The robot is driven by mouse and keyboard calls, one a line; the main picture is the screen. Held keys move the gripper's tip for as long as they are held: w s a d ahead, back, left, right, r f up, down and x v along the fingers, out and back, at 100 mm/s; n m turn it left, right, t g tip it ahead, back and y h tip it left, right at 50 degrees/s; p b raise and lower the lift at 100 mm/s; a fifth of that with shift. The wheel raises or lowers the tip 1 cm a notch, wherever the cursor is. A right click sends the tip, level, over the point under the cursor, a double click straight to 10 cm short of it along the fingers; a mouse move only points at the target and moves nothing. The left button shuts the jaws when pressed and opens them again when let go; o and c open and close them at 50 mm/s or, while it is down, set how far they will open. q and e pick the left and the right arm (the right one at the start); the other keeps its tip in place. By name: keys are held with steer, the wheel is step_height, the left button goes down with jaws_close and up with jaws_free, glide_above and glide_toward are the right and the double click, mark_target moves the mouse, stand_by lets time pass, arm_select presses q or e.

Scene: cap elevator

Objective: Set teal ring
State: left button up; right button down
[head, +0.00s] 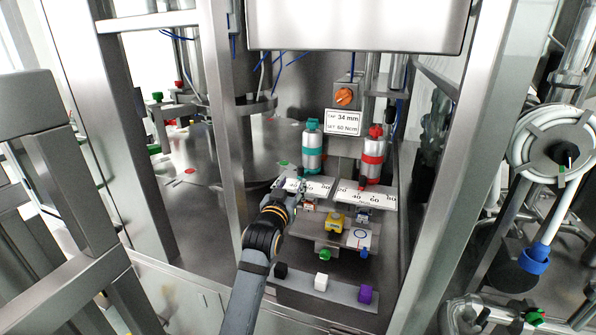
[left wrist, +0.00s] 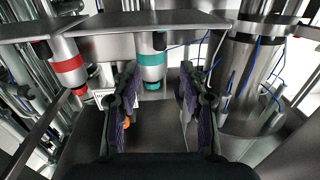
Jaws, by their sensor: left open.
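The teal ring (head: 312,153) is a band around a grey upright cylinder with a teal knob (head: 312,125) on top, at the back left of the station. In the left wrist view the picture is inverted; the teal ring (left wrist: 152,53) shows ahead, beyond the fingers, with its teal knob (left wrist: 153,86) below it. My left gripper (head: 288,184) is in front of and below the teal cylinder, near the left scale plate. In the left wrist view its two fingers (left wrist: 158,95) are spread apart, with nothing held between them. My right gripper is not in view.
A similar cylinder with a red ring (head: 373,159) stands to the right. Scale plates (head: 365,195) lie in front of both. A sign (head: 343,122) reads 34 mm and 50 Ncm. A yellow block (head: 334,222) and several coloured knobs sit lower. A metal post (head: 222,130) stands left.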

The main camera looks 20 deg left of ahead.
mark_target(300, 171)
arm_select(q)
steer(key=w, duration=0.3)
steer(key=w+p, duration=0.1)
steer(key=w, duration=0.3)
steer(key=w+p, duration=0.1)
steer(key=w, duration=0.2)
steer(key=shift+w+a+f, duration=0.15)
steer(key=shift+w+a, duration=0.1)
jaws_close()
